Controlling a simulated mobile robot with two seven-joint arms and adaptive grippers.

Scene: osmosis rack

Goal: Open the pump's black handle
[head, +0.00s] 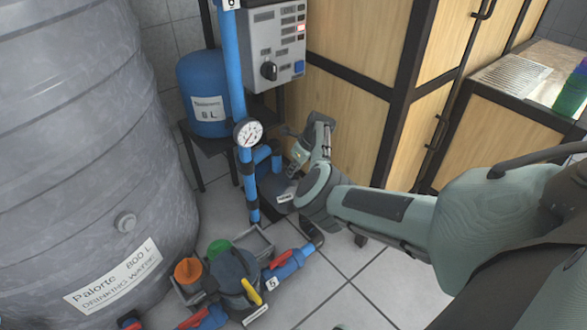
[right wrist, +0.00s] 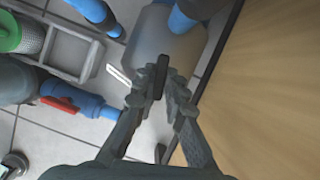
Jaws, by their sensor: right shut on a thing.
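The pump (head: 272,188) is a dark grey rounded body with blue pipes and a small white label, standing on the floor below the pressure gauge. In the right wrist view the pump (right wrist: 160,48) is a grey cylinder just beyond my fingers. My right gripper (head: 293,168) reaches over the pump from the right; in the wrist view the right gripper (right wrist: 161,88) is shut on a thin black handle (right wrist: 162,68), which stands between its fingertips. The fingers hide part of the handle. In the head view my arm and gripper cover the handle. My left gripper is not in view.
A large grey water tank (head: 85,130) fills the left. A blue pressure vessel (head: 203,85) and control box (head: 275,45) stand behind. A wooden cabinet (head: 350,60) is close on the right. A crate (head: 255,243) and pipes with red valves (head: 278,259) lie in front.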

